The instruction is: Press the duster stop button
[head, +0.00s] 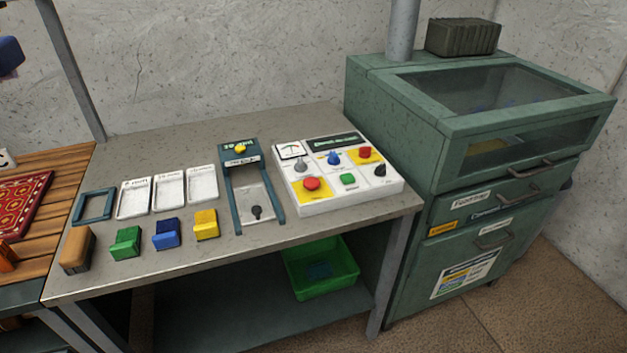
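A white control box (338,190) sits at the right end of the grey workbench. It carries a red button on a yellow plate (312,184) at the front left and a second red button on yellow (365,153) at the back right. A green button (348,179) is at the front middle. A blue knob (333,158), a grey knob (300,166) and a black knob (380,170) are also on it. The small labels are too small to read, so I cannot tell which red button is the duster stop. Neither of my grippers is in view.
Left of the box on the workbench (300,115) are a teal stand (240,150), white trays (170,188) and several coloured blocks (166,234). A green cabinet (400,110) stands close on the right. A green bin (320,268) is on the lower shelf.

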